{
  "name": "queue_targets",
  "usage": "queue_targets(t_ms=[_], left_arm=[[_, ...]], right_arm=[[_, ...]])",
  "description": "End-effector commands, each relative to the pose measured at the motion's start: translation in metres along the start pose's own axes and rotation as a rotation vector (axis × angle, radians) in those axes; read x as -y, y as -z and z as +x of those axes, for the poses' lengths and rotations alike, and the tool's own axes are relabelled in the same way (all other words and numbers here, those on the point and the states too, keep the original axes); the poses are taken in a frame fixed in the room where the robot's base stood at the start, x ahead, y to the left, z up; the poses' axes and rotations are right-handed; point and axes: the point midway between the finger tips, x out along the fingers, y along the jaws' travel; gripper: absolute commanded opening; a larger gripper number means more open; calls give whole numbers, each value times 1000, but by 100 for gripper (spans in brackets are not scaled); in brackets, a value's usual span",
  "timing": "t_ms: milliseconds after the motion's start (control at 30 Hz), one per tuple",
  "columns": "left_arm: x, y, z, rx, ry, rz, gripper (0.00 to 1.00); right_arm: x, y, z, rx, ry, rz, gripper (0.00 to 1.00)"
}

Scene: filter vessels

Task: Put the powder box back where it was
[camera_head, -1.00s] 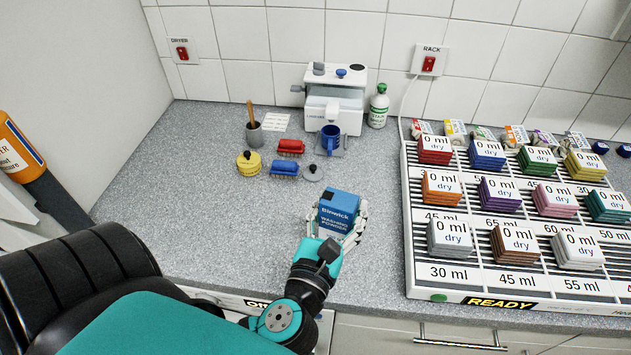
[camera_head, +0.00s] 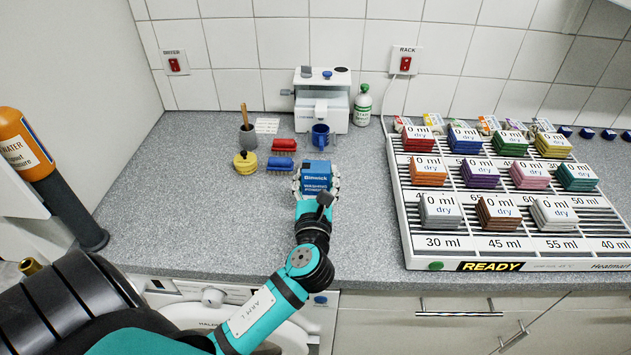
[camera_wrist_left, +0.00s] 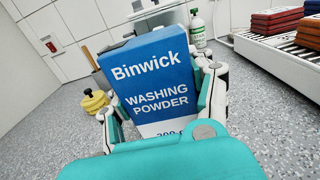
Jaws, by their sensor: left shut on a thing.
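The powder box (camera_head: 316,172) is blue with white "Binwick washing powder" lettering. My left gripper (camera_head: 316,188) is shut around it, one finger on each side, over the grey worktop. The box also fills the middle of the left wrist view (camera_wrist_left: 155,85), slightly tilted in that picture, with the fingers (camera_wrist_left: 160,110) at its lower sides. I cannot tell whether its base touches the worktop. The box hides part of the worktop behind it. My right gripper is not in view.
A rack (camera_head: 400,215) of filter stacks is at right.

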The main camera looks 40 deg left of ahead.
Motion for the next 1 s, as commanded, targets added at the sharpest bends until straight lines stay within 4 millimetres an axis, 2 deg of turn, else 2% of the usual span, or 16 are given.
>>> queue_targets(t_ms=[100, 233, 467, 667, 867, 900, 1000], left_arm=[[-2, 0, 17, 3, 1, 1, 10], [-3, 5, 22, 1, 1, 0, 10], [-3, 35, 22, 0, 1, 1, 10], [-3, 37, 22, 1, 1, 0, 10], [-3, 41, 22, 1, 2, 1, 10], [-3, 41, 21, -1, 1, 1, 57], [-3, 41, 21, -1, 1, 1, 70]], right_arm=[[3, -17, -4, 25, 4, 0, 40], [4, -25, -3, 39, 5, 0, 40], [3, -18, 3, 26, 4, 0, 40], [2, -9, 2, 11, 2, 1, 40], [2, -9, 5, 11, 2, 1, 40], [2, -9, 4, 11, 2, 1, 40], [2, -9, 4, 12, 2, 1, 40]])
